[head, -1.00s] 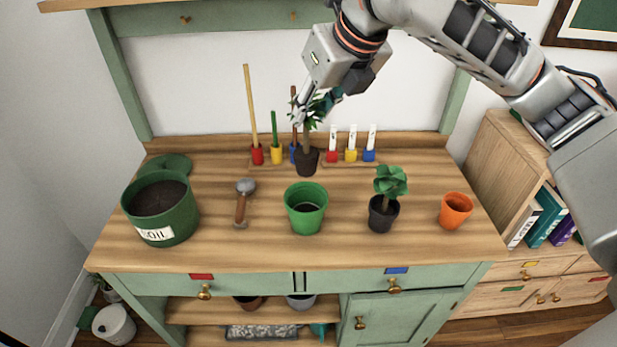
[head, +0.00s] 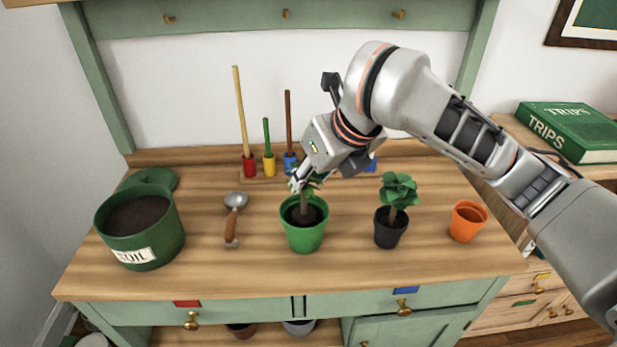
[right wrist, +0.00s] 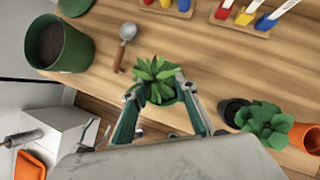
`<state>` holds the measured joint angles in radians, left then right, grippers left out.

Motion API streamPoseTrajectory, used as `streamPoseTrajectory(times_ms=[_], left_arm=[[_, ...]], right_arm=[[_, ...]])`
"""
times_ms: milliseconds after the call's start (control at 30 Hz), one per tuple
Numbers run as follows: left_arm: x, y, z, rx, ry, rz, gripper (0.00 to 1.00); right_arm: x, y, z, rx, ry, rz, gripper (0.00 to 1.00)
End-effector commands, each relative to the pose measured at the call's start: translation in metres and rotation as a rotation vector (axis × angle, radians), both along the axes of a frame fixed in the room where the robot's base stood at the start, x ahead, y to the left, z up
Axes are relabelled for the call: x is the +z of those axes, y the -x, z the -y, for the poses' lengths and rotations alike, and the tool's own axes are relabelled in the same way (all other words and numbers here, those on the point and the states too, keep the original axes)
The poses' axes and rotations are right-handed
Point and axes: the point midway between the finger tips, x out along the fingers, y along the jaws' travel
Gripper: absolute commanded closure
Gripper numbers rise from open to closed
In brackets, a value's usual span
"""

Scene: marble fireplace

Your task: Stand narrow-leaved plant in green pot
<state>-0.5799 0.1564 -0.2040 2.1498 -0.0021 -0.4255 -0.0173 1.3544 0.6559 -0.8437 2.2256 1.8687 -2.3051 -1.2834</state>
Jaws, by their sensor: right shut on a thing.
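The green pot (head: 303,236) stands upright in the middle of the bench top. The narrow-leaved plant (head: 305,208) has its stem and dark root ball inside the pot's rim; its leaves are partly hidden by my gripper. My right gripper (head: 300,184) is shut on the plant just above the pot. In the right wrist view the plant's pointed leaves (right wrist: 155,78) show between the two fingers and cover most of the pot. Whether the root ball rests on the pot's bottom I cannot tell. My left gripper is not in view.
A broad-leaved plant in a black pot (head: 390,230) and an orange pot (head: 467,222) stand to the right. A trowel (head: 233,220) and a green soil tub (head: 140,240) are to the left. Tools in coloured holders (head: 268,163) stand at the back.

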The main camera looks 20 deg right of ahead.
Motion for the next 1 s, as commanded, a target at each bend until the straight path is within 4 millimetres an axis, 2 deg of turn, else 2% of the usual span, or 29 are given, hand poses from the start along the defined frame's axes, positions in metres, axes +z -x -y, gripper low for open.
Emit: streamPoseTrajectory(times_ms=[267, 300, 333, 767, 933, 967, 1000], left_arm=[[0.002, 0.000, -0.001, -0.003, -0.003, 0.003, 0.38], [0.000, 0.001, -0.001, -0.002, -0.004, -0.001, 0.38], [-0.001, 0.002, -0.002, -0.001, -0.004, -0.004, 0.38], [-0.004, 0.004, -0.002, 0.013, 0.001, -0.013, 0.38], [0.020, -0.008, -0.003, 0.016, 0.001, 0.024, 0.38], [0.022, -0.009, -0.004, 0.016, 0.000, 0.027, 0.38], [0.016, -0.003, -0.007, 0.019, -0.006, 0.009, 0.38]], right_arm=[[0.000, 0.000, 0.001, 0.000, 0.002, 0.002, 1.00], [-0.001, 0.000, 0.000, 0.000, 0.001, 0.002, 0.65], [-0.001, 0.000, 0.000, 0.000, 0.001, 0.002, 0.57], [0.003, 0.000, 0.000, 0.001, 0.000, 0.002, 0.56], [0.032, 0.012, 0.005, -0.002, 0.003, 0.015, 0.56], [0.039, 0.015, 0.006, -0.002, 0.003, 0.016, 0.56], [0.046, 0.020, 0.007, -0.001, 0.002, 0.017, 0.56]])
